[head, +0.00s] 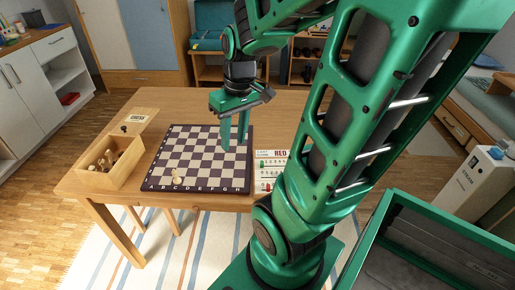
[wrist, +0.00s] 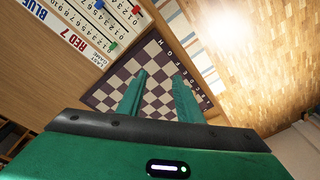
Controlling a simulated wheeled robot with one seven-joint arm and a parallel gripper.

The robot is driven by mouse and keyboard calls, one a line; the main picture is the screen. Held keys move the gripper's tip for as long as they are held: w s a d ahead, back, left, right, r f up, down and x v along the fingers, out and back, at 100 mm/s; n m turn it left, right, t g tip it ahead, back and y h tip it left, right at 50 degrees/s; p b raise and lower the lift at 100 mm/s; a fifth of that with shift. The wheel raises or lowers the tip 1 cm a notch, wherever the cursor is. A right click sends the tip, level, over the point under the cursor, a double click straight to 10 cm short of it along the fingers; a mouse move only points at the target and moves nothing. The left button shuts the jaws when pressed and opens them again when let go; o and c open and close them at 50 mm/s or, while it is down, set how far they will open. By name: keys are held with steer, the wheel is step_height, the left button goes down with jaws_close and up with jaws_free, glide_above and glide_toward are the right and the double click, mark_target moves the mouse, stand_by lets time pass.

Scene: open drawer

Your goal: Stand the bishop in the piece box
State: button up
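The piece box (head: 112,180) is an open wooden box at the table's left front, with several light and brown pieces in it. A small cream piece (head: 177,175) is on the chessboard (head: 160,162) near its front-left edge; it is too small to tell whether it is the bishop. My gripper (head: 235,142) is above the right part of the board, fingers pointing down, apart from the cream piece and the box. In the wrist view, my gripper (wrist: 158,85) is open with nothing between its fingers. The board (wrist: 115,75) shows beyond them, and no piece is visible there.
A wooden panel lettered CHESS (head: 138,118) lies behind the box, with a small dark piece (head: 124,128) near it. A scoreboard (head: 268,156) lies right of the board and shows in the wrist view (wrist: 75,40). The table (head: 190,103) behind the board is clear.

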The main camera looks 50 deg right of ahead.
steer(key=s+r+m+g, duration=0.1)
steer(key=s+m, duration=0.3)
steer(key=s, duration=0.6)
steer(key=shift+a+r+g, duration=0.2)
steer(key=shift+a+g, duration=0.2)
steer(key=shift+w+f+h, duration=0.25)
steer(key=shift+w+h, duration=0.05)
steer(key=shift+w, duration=0.4)
